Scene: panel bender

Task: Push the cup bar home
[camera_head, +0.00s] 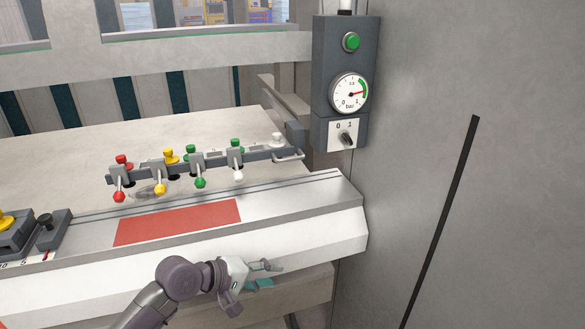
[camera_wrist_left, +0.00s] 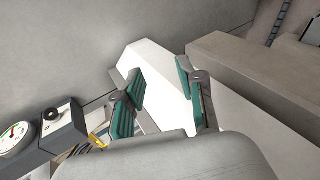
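The cup bar (camera_head: 215,165) is a grey bar lying at a slant on the machine's bed, behind the front ledge. It carries several small levers with red, yellow, green and white knobs, and dark cups show beneath it. A loop handle (camera_head: 290,156) sits at its right end, close to the grey control post. My left gripper (camera_head: 264,275) is in front of and below the ledge's front face, well apart from the bar. In the left wrist view the gripper (camera_wrist_left: 160,82) has its two teal-padded fingers spread with nothing between them. My right gripper is in neither view.
The control post (camera_head: 322,85) bears a green button (camera_head: 351,41), a pressure gauge (camera_head: 349,93) and a 0/1 switch (camera_head: 347,138). A red strip (camera_head: 178,222) lies on the front ledge (camera_head: 290,209). A grey wall (camera_head: 500,70) closes the right side.

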